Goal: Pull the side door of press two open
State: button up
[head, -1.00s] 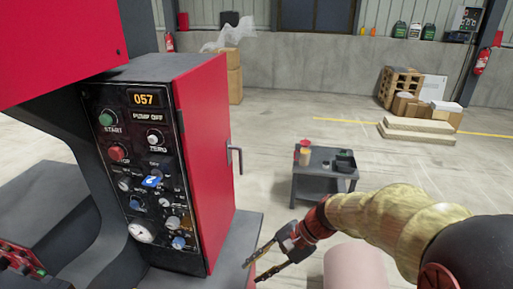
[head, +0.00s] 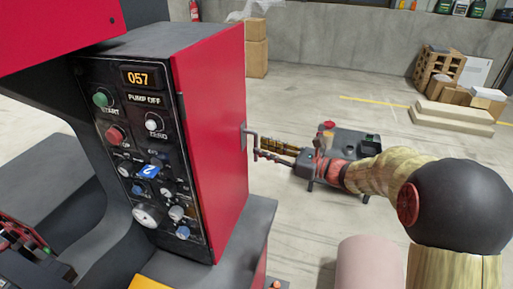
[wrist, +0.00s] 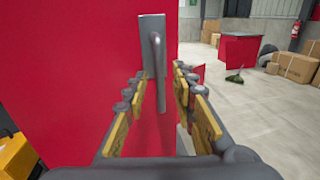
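Press two's control cabinet (head: 158,150) stands at left in the head view, with a blue "2" tag on its panel. Its red side door (head: 212,130) looks closed and flush. The door's grey bent handle (head: 245,138) sticks out at the right edge; the wrist view shows the handle (wrist: 158,75) hanging from a grey plate. My gripper (head: 268,148) is open, its fingers pointing at the handle. In the wrist view my gripper (wrist: 157,92) has one finger on each side of the handle bar, with gaps visible. Contact is not apparent.
Boxes and pale slabs (head: 455,118) lie at the far right. Cartons (head: 256,48) stand by the back wall. The floor right of the door is largely clear.

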aim_at(256, 145)
jog(key=shift+b+x, duration=0.3)
jog(key=shift+x, duration=1.45)
jog(key=shift+c, duration=0.5)
grip_shut()
